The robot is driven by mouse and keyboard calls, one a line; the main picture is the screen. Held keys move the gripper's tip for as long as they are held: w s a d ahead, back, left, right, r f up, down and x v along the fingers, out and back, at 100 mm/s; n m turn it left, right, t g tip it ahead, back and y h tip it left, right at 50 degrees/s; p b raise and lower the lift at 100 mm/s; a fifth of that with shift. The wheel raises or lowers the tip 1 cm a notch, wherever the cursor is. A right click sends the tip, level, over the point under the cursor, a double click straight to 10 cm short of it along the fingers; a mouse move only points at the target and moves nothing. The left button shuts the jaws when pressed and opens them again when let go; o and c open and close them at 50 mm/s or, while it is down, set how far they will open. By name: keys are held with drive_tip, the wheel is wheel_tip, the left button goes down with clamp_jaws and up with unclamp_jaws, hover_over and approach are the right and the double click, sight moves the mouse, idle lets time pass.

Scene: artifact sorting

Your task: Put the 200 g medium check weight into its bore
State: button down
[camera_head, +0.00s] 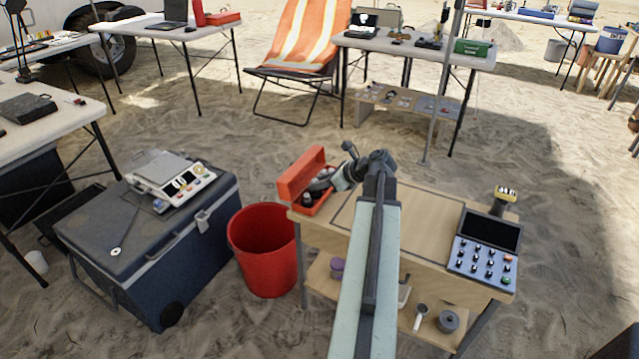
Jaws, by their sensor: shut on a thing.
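An open red case (292,187) with its lid up stands on the left end of the wooden bench. Dark and pale rounded shapes show inside it, too small to tell apart. My gripper (326,181) reaches over the right side of the case, pointing left and down. It is shut on what looks like the 200 g medium check weight, mostly hidden at the fingertips. I cannot tell whether the weight stands inside its bore or above it. The bores are not clearly visible.
On the bench (428,232) are a keypad terminal (482,247) and a yellow-black handheld device (505,194) at right. A red bucket (264,250) stands left of the bench. A scale (170,178) sits on a dark cooler (190,240). The bench's middle is clear.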

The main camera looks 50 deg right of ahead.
drive_tip(key=shift+f+b, duration=0.65)
drive_tip(key=shift+f, duration=0.05)
drive_tip(key=c, duration=1)
unclamp_jaws()
drive_tip(key=shift+c, duration=0.2)
drive_tip(key=p+v, duration=0.4)
drive_tip(key=v, duration=0.3)
drive_tip(key=shift+s+r+p, duration=0.25)
drive_tip(key=shift+s+p, duration=0.05)
